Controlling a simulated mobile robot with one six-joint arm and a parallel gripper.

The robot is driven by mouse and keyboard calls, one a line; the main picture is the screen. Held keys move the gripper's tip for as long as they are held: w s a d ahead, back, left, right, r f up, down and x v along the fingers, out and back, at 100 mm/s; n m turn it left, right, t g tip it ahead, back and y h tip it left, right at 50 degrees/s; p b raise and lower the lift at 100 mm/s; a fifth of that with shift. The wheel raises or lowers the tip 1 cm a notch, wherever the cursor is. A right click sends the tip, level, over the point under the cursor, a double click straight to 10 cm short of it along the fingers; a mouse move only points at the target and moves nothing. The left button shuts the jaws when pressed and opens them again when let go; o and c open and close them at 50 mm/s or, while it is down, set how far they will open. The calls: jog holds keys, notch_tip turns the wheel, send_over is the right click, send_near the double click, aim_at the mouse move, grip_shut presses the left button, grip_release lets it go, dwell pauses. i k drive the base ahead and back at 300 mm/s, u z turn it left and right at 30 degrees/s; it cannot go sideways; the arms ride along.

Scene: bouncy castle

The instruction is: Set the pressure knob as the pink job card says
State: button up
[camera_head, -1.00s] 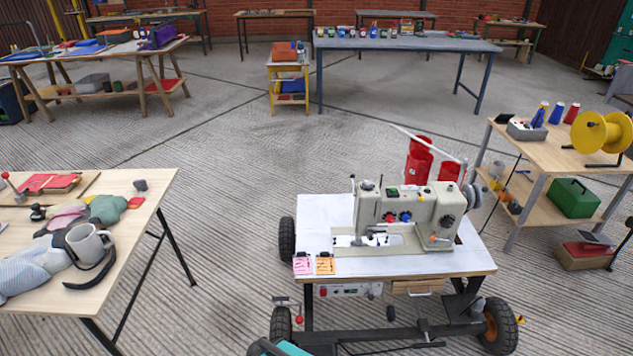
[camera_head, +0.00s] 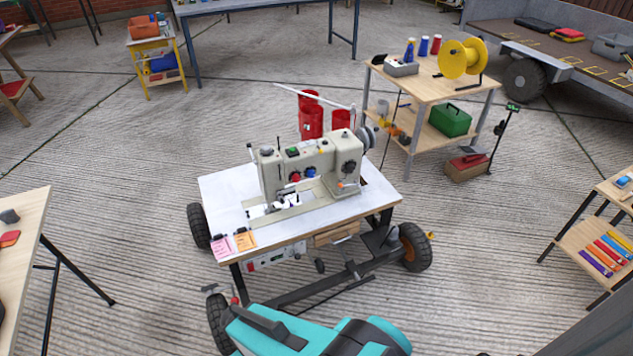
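A beige sewing machine (camera_head: 315,168) stands on a wheeled table (camera_head: 228,194) in the middle of the head view. Its front carries a red knob (camera_head: 295,177), a blue knob (camera_head: 310,172) and a dark dial (camera_head: 348,167); I cannot tell which one is the pressure knob or read any markings. The pink job card (camera_head: 222,246) lies at the table's front left corner, beside an orange card (camera_head: 244,239). The writing on both is too small to read. My teal arm shows at the bottom; my gripper's fingers cannot be made out.
Red canisters (camera_head: 311,120) stand behind the machine. A wooden shelf table (camera_head: 430,88) with a yellow reel (camera_head: 461,58) is at the back right. A shelf (camera_head: 590,240) stands at the right edge and a wooden table (camera_head: 22,232) at the left edge. Concrete floor between them is open.

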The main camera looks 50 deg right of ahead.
aim_at(266, 149)
jog(key=u, duration=1.8)
jog(key=k, duration=0.1)
jog(key=z, duration=3.15)
jog(key=k, duration=0.9)
jog(key=u, duration=0.15)
jog(key=i, duration=0.65)
